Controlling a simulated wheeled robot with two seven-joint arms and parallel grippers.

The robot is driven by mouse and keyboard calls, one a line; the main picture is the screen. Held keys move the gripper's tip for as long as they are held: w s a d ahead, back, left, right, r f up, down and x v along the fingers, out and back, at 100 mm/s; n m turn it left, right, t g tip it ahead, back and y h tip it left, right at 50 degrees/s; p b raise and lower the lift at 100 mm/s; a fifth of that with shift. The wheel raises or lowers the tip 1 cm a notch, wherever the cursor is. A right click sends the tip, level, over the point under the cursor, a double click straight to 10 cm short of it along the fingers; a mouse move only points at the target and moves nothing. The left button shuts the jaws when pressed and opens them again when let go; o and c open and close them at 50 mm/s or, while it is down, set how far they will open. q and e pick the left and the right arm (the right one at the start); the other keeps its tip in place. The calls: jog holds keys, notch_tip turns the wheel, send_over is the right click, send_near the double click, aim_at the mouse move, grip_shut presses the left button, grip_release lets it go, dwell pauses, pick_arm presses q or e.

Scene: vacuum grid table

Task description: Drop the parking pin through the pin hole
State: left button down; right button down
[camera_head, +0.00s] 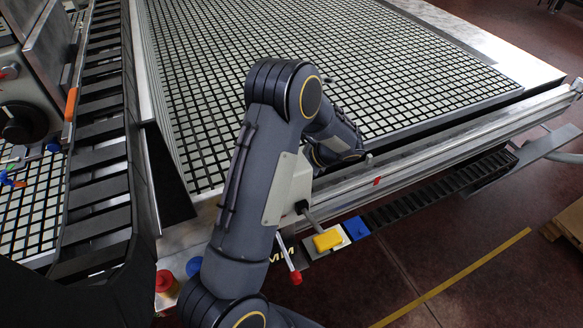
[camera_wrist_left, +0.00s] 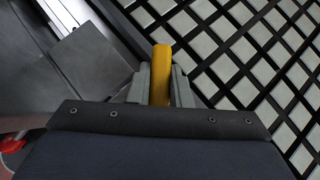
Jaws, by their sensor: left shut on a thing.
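In the left wrist view my left gripper (camera_wrist_left: 160,85) is shut on a yellow pin-like piece (camera_wrist_left: 161,62), which stands up between its two grey fingers. The lower part of this piece is hidden by the fingers and the wrist. Beyond it are the dark-lined grid and a grey metal surface. In the head view one of my arms crosses the middle and bends over the near edge of the grid table (camera_head: 270,60). I cannot make out jaws or the held piece there. I cannot pick out the pin hole in either view.
A yellow block (camera_head: 327,240) and a blue block (camera_head: 356,228) sit along the table's front side. A red-tipped lever (camera_head: 295,277) sticks out below. A red knob (camera_head: 165,281) stands lower left. A slatted dark track (camera_head: 97,190) runs along the left. The grid top looks mostly clear.

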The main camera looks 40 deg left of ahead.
pick_arm(q)
jog(key=shift+r+p, duration=3.45)
jog(key=shift+r, duration=1.25)
